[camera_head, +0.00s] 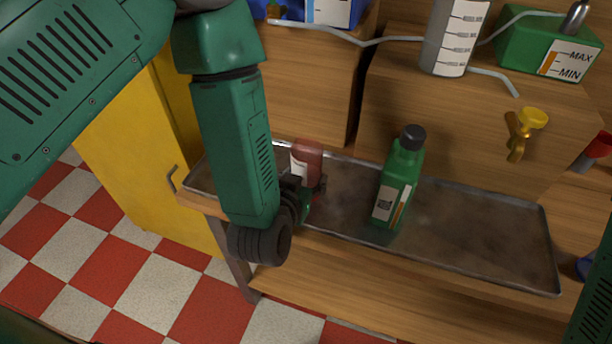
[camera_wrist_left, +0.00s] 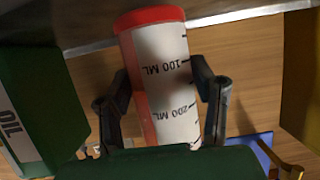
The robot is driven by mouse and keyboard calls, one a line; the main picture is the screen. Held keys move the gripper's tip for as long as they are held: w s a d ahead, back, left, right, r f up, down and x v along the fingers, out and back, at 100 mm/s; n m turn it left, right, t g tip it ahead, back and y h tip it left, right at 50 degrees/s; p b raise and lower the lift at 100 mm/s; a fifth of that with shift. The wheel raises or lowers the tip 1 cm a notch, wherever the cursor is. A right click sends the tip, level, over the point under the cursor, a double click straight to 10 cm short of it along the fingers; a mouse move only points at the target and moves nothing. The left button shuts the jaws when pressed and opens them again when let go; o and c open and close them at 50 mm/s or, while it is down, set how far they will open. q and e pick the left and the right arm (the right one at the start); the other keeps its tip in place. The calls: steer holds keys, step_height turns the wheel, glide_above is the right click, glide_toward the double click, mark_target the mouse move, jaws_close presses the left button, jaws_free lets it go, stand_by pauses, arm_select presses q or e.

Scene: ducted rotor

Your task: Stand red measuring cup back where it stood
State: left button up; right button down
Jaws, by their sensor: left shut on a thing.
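The red measuring cup (camera_head: 306,163) shows in the head view at the left end of the metal tray, partly hidden by my left arm. My left gripper (camera_head: 312,190) is shut on it. In the left wrist view the cup (camera_wrist_left: 168,85) has a red rim and a white scale panel with 100 ML and 200 ML marks, and it lies between both fingers of my left gripper (camera_wrist_left: 167,90). I cannot tell whether its base touches the tray. My right gripper is not in view.
The metal tray (camera_head: 470,225) lies on a wooden bench. A green bottle with a black cap (camera_head: 398,180) stands in it right of the cup. A yellow cabinet (camera_head: 150,160) is at left.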

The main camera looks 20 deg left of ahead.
arm_select(q)
steer(key=shift+f+b, duration=0.4)
steer(key=shift+f, duration=0.15)
steer(key=o, duration=1.4)
steer(key=shift+s, duration=0.1)
steer(key=v, duration=0.7)
steer(key=shift+s, duration=0.1)
